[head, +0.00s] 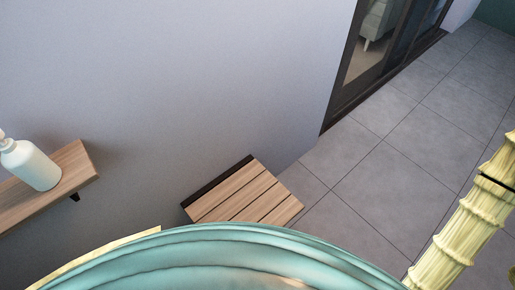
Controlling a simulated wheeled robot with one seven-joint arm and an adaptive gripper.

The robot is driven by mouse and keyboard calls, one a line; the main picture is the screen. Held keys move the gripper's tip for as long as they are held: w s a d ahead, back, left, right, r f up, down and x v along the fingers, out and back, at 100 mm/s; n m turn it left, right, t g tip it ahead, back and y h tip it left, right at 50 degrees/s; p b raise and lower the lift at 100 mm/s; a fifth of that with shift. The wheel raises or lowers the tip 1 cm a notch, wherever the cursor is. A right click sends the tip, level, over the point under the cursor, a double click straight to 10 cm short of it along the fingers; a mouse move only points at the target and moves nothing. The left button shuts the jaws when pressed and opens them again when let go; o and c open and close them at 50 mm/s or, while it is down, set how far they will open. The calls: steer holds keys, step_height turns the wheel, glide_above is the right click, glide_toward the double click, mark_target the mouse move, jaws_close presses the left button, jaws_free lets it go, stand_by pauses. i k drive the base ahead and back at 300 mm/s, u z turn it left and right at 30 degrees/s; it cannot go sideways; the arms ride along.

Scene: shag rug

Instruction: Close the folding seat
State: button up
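The folding seat (245,196) is a small wooden slatted panel with a dark strip along its wall side. It is in the lower middle of the head view, against the grey wall. It is folded down and sticks out from the wall over the floor. Its lower edge is partly hidden behind a teal rounded surface in the foreground. My gripper is not in view, so I cannot tell its state or where it is relative to the seat.
A wooden shelf (75,163) on the wall at left holds a white bottle (30,165). A dark-framed glass door (385,50) stands at upper right. The grey tiled floor (400,140) right of the seat is clear.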

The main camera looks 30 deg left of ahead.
mark_target(252, 194)
steer(key=u, duration=0.2)
steer(key=k, duration=1.2)
steer(key=u, duration=1.2)
steer(key=i, duration=0.65)
steer(key=z, duration=1.35)
